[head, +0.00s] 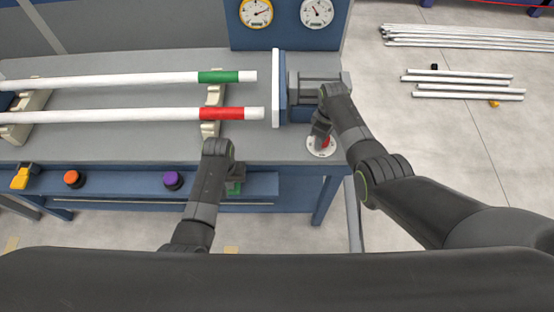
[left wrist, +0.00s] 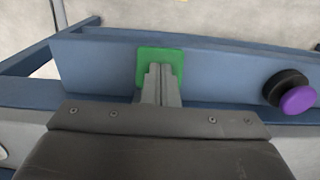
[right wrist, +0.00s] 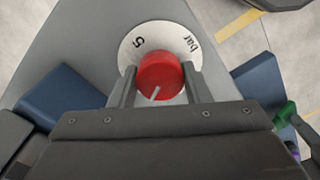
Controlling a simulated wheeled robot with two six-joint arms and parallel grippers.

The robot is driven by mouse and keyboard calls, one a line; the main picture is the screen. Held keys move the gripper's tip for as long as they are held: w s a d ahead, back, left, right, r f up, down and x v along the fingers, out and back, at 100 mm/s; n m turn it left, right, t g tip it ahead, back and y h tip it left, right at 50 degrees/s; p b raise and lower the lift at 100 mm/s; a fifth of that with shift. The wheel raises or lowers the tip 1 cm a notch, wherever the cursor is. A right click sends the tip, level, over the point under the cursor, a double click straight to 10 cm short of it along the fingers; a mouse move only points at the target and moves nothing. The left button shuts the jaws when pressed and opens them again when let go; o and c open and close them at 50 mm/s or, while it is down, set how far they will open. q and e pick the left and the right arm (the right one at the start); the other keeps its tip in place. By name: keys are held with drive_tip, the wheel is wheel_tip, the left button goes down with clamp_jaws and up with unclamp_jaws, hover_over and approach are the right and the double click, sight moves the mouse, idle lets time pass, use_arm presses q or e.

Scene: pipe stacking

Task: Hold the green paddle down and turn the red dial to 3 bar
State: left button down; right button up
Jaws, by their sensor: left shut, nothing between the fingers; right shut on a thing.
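The green paddle (head: 235,188) is on the blue front rail of the bench, mostly behind my left gripper (head: 237,172). In the left wrist view the closed, empty fingertips (left wrist: 160,70) overlap the green paddle (left wrist: 178,56) and seem to touch it; how far it is pressed I cannot tell. The red dial (head: 326,143) sits on a round white scale plate at the bench's right corner. In the right wrist view my right gripper (right wrist: 160,88) has a finger on each side of the red dial (right wrist: 158,70). The scale shows "5" and "bar"; other marks are hidden.
Two white pipes, one green-banded (head: 150,80) and one red-banded (head: 150,115), lie on cradles facing a white plate (head: 276,88). Orange (head: 72,178) and purple (head: 172,180) knobs are on the front rail. Two gauges (head: 256,12) (head: 317,12) stand behind. Loose pipes lie on the floor.

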use_arm(q)
drive_tip(key=shift+a, duration=0.2)
use_arm(e)
drive_tip(key=shift+w+d+r, duration=0.15)
drive_tip(key=shift+w+d, duration=0.15)
use_arm(q)
drive_tip(key=shift+d+r, duration=0.1)
drive_tip(key=shift+r, duration=1.9)
use_arm(e)
drive_tip(key=shift+r, duration=0.1)
drive_tip(key=o, duration=0.5)
drive_tip(key=shift+w, duration=0.1)
use_arm(q)
drive_tip(key=shift+w+d, duration=0.15)
use_arm(e)
drive_tip(key=o, duration=0.4)
drive_tip(key=shift+f, duration=0.25)
use_arm(q)
drive_tip(key=shift+f, duration=0.1)
use_arm(e)
drive_tip(key=shift+a+f, duration=0.1)
drive_tip(key=shift+a, duration=0.1)
